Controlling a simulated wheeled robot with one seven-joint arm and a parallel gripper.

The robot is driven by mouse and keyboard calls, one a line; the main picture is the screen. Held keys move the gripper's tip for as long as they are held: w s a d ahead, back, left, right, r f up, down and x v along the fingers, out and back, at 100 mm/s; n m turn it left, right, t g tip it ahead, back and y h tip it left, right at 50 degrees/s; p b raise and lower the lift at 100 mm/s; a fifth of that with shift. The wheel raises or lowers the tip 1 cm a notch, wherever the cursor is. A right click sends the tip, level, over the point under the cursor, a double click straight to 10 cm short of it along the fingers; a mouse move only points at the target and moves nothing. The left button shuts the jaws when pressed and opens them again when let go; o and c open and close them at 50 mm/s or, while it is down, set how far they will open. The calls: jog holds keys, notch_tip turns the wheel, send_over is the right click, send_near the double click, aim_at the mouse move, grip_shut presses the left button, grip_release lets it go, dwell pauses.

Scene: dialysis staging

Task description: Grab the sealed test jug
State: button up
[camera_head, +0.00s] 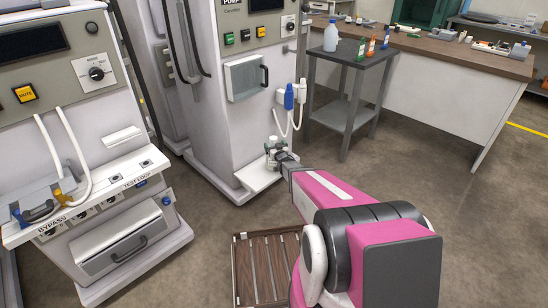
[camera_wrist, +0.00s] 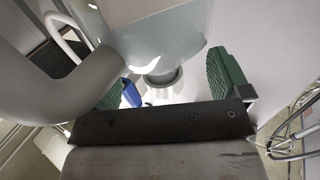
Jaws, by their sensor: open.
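A small pale jug-like container (camera_head: 271,158) stands on the white shelf at the foot of the middle machine, partly hidden by my gripper. I take it to be the test jug; no label or seal is readable. My gripper (camera_head: 278,151) is at the container. In the wrist view, my gripper (camera_wrist: 172,82) is open, with green ribbed pads to left and right. A pale, translucent body (camera_wrist: 165,35) fills the upper middle between and beyond the pads. A thick grey curved part (camera_wrist: 75,85) crosses in front of the left pad. Contact cannot be told.
The white shelf (camera_head: 257,181) juts out low. A slatted wooden crate or pallet (camera_head: 262,267) lies below my arm. A grey side table (camera_head: 340,118) holds bottles, including a translucent one (camera_head: 331,36). Floor to the right is clear.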

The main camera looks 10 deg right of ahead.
jog(key=shift+w+a, duration=0.15)
jog(key=shift+w, duration=0.95)
jog(key=shift+f, duration=0.15)
grip_shut()
jog(key=shift+s, duration=0.1)
